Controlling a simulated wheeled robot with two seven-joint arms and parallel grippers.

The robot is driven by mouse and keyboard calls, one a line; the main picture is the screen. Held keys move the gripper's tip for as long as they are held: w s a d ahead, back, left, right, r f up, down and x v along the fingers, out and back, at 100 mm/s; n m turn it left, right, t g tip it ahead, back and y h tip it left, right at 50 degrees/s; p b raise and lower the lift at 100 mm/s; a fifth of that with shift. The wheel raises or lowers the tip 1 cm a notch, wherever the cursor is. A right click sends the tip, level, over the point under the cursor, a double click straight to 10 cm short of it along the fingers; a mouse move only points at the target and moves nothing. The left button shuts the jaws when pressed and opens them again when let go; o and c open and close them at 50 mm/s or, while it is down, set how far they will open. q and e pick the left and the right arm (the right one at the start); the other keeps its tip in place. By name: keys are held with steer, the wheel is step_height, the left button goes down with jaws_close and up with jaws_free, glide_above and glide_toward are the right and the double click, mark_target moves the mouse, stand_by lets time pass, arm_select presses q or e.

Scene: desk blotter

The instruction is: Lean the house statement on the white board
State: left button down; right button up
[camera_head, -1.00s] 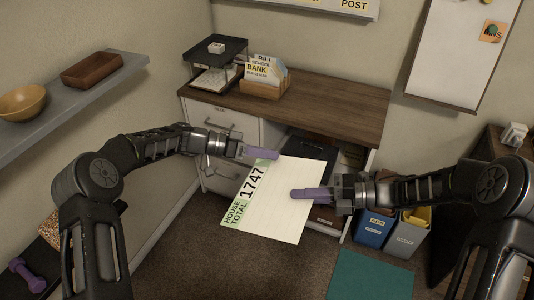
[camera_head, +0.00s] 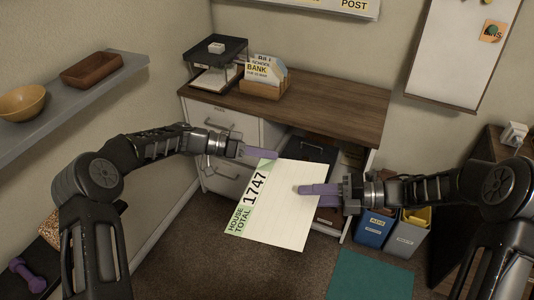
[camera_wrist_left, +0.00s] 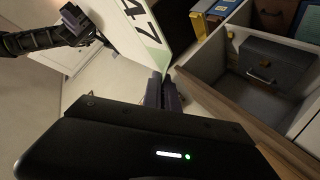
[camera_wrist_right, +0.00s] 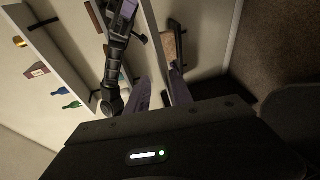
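The house statement (camera_head: 280,205) is a white sheet with a green strip reading "HOUSE TOTAL 1747". It hangs tilted in the air in front of the desk. My left gripper (camera_head: 262,154) is shut on its upper left edge; the left wrist view also shows the sheet (camera_wrist_left: 138,35) running into the fingers (camera_wrist_left: 162,88). My right gripper (camera_head: 318,190) is in front of the sheet's right part, its fingers apart in the right wrist view (camera_wrist_right: 160,92). Whether it touches the sheet is unclear. The white board (camera_head: 455,55) hangs on the wall at upper right, with an orange note on it.
The wooden desk (camera_head: 330,108) holds a black tray stack (camera_head: 215,62) and a card box (camera_head: 264,84). A drawer (camera_head: 305,150) stands open behind the sheet. Blue and grey bins (camera_head: 374,228) stand at right. A shelf (camera_head: 75,105) with bowls is at left.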

steer(key=v, duration=1)
steer(key=shift+w, duration=0.1)
